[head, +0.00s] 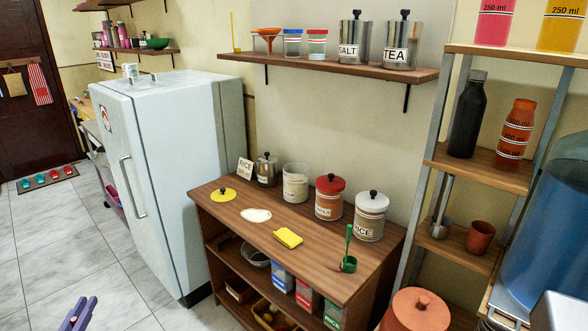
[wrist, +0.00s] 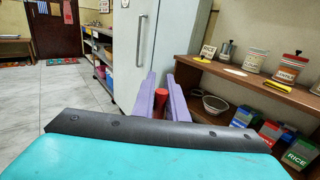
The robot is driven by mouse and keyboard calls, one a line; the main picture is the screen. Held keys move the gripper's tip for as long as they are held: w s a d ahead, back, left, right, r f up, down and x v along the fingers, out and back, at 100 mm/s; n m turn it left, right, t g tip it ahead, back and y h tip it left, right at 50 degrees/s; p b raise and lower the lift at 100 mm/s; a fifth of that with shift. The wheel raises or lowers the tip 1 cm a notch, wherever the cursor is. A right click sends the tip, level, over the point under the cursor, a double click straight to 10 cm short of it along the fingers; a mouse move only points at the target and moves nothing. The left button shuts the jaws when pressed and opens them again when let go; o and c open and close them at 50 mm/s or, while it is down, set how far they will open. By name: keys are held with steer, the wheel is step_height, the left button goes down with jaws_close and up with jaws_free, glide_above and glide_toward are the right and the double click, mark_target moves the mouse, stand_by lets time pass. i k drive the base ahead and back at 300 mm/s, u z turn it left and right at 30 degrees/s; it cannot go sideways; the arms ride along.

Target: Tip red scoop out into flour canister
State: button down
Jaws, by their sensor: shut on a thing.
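My gripper (head: 78,314) shows in the head view at the bottom left, low over the floor in front of the fridge and away from the counter. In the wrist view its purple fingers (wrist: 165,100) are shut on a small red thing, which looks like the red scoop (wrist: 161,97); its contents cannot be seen. A clear, lidless canister (head: 295,188), likely the flour canister, stands at the back of the wooden counter. Its label is too small to read surely. It also shows in the wrist view (wrist: 255,62). A yellow lid (head: 223,195) lies on the counter.
Red-lidded (head: 329,204) and white-lidded (head: 369,222) canisters stand right of the clear one. A white patch (head: 256,215), a yellow cloth or sponge (head: 288,238) and a green scoop (head: 349,262) are on the counter. The fridge (head: 165,170) stands left; the floor before it is clear.

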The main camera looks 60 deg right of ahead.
mark_target(296, 175)
steer(key=i, duration=0.95)
